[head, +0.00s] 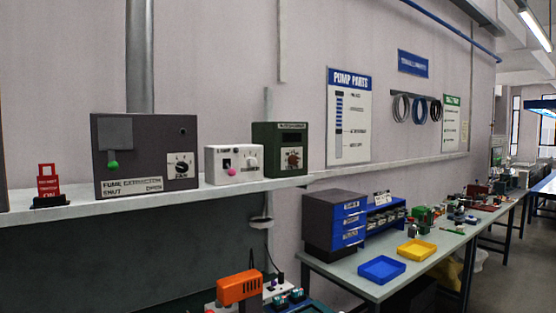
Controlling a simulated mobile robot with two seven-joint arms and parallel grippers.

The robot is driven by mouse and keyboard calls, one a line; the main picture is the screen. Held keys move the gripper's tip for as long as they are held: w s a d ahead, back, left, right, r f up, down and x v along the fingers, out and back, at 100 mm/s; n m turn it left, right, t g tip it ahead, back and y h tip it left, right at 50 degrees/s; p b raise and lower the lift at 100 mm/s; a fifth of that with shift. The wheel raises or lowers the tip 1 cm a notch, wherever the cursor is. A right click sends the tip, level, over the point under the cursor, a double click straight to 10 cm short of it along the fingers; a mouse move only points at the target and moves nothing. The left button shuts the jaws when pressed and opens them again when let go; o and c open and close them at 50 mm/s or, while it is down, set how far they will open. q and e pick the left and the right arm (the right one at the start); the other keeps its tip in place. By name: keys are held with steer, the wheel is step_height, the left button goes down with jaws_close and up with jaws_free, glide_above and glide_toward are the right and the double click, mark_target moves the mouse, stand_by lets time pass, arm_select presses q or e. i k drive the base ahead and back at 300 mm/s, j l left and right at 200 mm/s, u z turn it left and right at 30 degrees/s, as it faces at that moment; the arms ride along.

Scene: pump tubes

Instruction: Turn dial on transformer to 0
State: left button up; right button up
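A dark green box (264,146) stands on the long shelf and looks like the transformer; the small label along its top is too blurred to read for sure. Its front has a dark display window and, below that, a round reddish-brown dial (292,159) on a pale scale. The dial's setting is too small to read. Neither of my grippers is in view.
On the shelf (60,221), a white lamp box (243,160), a grey fume extractor box (145,129) and a red switch (48,183) stand left of the green box. A bench (350,285) with a blue tray (382,269) and yellow tray (417,250) extends right.

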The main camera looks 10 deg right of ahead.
mark_target(293, 159)
steer(key=i+l+u, duration=0.2)
steer(key=i+l, duration=0.15)
steer(key=i, duration=0.25)
steer(key=i+l+u, duration=0.2)
steer(key=i+l, duration=0.25)
steer(key=i, duration=0.1)
